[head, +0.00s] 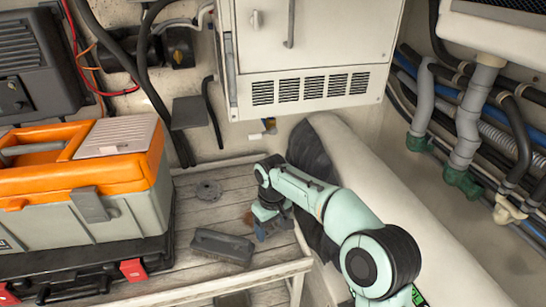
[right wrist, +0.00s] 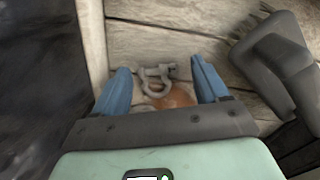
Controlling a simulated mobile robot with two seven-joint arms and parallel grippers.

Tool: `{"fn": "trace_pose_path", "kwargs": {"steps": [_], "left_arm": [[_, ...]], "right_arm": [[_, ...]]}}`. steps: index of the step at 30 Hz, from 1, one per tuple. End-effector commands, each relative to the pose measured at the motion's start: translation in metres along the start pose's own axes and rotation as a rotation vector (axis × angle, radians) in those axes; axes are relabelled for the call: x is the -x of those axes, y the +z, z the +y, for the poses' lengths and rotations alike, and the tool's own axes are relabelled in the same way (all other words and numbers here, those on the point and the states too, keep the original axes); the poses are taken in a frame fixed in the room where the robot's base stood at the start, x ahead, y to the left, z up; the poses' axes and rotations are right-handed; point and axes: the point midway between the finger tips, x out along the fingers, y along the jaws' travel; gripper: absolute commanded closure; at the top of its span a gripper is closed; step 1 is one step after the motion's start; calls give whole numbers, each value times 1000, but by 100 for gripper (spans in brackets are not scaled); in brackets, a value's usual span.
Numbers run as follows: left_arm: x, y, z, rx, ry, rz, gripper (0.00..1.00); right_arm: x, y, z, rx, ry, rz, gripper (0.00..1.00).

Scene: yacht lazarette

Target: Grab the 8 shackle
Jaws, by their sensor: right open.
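A small grey metal shackle (right wrist: 157,87) lies on the wooden planks in the right wrist view, its pin side away from me and its bow towards me. My right gripper (right wrist: 160,70) is open, with its blue fingers on either side of the shackle and a gap on both sides. In the head view my right gripper (head: 267,224) points down near the right end of the wooden shelf (head: 190,225). It hides the shackle there. My left gripper is in neither view.
A dark grey brush (head: 222,247) lies just left of the gripper; it also shows in the right wrist view (right wrist: 278,60). An orange-brown rounded thing (right wrist: 180,97) lies against the shackle. A grey disc (head: 208,190) lies further back. An orange-and-grey toolbox (head: 120,205) fills the left.

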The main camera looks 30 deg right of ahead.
Motion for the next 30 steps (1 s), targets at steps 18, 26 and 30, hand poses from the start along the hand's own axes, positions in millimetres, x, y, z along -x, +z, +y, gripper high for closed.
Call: {"fn": "trace_pose_path", "kwargs": {"steps": [18, 26, 30], "left_arm": [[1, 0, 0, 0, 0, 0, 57], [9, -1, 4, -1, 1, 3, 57], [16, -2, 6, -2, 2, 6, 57]], "right_arm": [[2, 0, 0, 0, 0, 0, 94], [38, -1, 0, 0, 0, 4, 94], [68, -1, 0, 1, 0, 4, 94]]}}
